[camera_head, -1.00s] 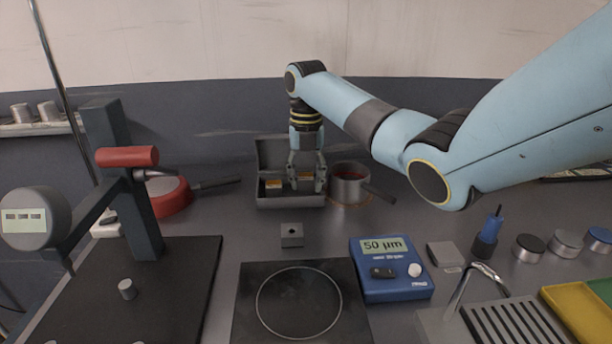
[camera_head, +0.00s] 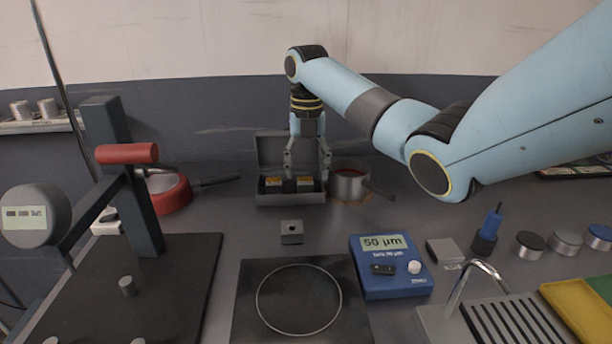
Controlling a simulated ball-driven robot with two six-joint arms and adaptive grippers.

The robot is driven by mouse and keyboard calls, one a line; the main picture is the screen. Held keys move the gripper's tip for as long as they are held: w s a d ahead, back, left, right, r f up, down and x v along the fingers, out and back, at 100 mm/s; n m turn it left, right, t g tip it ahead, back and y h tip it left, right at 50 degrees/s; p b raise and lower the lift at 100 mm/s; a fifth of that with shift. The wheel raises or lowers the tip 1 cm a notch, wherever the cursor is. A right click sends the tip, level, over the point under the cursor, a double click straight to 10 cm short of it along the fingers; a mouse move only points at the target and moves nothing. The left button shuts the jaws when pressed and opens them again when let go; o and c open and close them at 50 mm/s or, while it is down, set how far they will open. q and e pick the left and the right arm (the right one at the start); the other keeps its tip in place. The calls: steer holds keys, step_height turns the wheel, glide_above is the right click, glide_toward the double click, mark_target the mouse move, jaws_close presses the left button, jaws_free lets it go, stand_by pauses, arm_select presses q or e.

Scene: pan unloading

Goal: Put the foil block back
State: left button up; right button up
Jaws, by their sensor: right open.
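An open grey case (camera_head: 290,200) with its lid up stands at the back middle. Two small blocks with yellow-orange tops sit side by side in it, a left block (camera_head: 274,183) and a right block (camera_head: 305,182). I cannot read which one is the foil block. My right gripper (camera_head: 307,173) points down over the right half of the case. Its fingers are spread apart, with nothing held between them, just above the right block. My left gripper is not in view.
A small grey block with a hole (camera_head: 291,233) stands in front of the case. A blue gauge (camera_head: 391,285) reads 50 µm. A pot (camera_head: 349,185) is close right of the case; a red pan (camera_head: 170,196) is left. A black plate (camera_head: 252,322) lies in front.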

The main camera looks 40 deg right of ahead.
mark_target(306, 182)
step_height(306, 182, up, 11)
steer(key=p, duration=0.2)
steer(key=shift+f, duration=0.15)
steer(key=shift+a, duration=0.1)
stand_by(0.3)
